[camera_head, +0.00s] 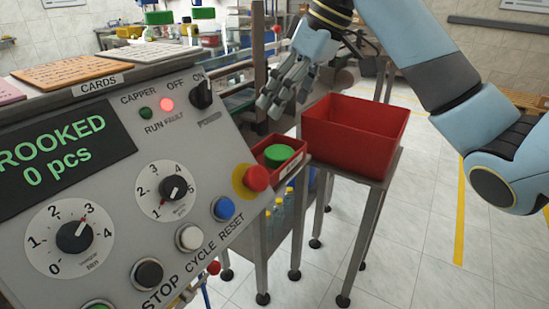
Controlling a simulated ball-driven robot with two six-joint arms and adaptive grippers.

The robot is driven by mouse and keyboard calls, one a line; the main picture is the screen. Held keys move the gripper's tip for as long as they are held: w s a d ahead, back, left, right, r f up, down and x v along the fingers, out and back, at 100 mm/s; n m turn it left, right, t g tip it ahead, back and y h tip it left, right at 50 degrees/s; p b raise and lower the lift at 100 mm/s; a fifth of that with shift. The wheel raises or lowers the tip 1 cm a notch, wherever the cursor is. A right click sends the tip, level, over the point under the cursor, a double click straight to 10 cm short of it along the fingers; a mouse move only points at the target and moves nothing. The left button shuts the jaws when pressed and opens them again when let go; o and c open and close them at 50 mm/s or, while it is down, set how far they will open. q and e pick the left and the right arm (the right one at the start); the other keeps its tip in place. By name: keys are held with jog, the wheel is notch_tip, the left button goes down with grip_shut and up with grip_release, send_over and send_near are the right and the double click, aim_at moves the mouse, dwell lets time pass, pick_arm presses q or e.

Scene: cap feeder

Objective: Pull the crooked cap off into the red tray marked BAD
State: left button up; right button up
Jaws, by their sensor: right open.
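My right gripper (283,103) reaches down from the top, with its fingers apart and nothing seen between them. It hangs above and left of a large red tray (345,158), whose visible inside looks empty. A smaller red tray (291,169) stands just left of the large one, below the gripper. A round green cap (278,154) lies in the small tray. I see no BAD marking on either tray. I cannot pick out a crooked cap on a bottle. My left gripper is not in view.
A grey control panel (215,175) fills the left and front, with knobs, buttons and a display (60,155) reading "ROOKED 0 pcs". The red fault lamp (166,104) is lit. Bottles (279,217) stand below the small tray. Open tiled floor (410,240) lies at right.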

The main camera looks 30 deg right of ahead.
jog(key=v, duration=0.8)
